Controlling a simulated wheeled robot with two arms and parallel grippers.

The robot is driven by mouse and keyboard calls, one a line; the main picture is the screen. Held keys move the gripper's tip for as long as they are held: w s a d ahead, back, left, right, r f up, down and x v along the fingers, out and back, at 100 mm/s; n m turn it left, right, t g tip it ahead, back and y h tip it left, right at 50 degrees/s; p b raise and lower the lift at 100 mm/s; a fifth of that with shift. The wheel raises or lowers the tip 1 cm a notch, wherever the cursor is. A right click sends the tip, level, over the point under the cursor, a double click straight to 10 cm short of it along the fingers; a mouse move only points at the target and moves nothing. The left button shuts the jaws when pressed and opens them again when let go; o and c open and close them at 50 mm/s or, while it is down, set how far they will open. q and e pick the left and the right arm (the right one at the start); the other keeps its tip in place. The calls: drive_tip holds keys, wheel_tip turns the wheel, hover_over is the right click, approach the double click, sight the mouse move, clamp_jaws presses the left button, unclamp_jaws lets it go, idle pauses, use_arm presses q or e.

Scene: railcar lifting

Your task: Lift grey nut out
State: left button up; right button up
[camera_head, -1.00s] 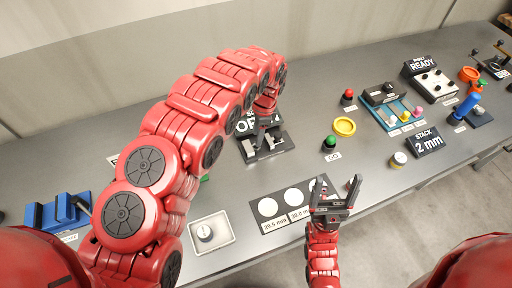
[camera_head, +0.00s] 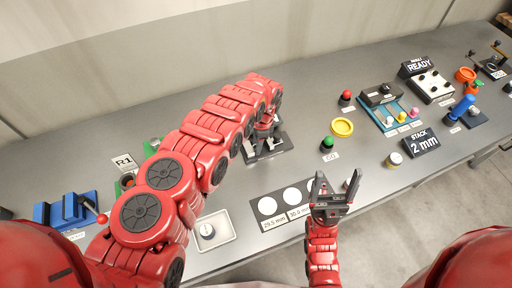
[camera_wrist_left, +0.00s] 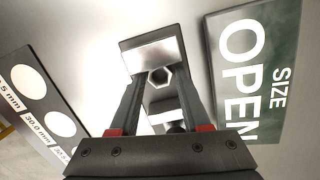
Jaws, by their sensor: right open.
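The grey nut (camera_wrist_left: 160,76) is a small hexagonal ring with a dark hole. In the left wrist view it sits by the bright metal jaw block (camera_wrist_left: 152,55) of a small fixture. The fixture's dark base (camera_head: 279,147) also shows in the head view, partly behind my left arm. My left gripper (camera_wrist_left: 158,78) points down at the fixture, its two fingers apart with the nut between their tips in the picture. I cannot tell whether the fingers touch it. My right gripper (camera_head: 333,186) is open and empty above the table's front edge.
A green SIZE OPEN display (camera_wrist_left: 248,75) stands beside the fixture. A green button (camera_head: 327,143) and yellow ring (camera_head: 342,127) are to the right.

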use_arm(q)
clamp_jaws()
drive_tip(key=shift+r, duration=0.1)
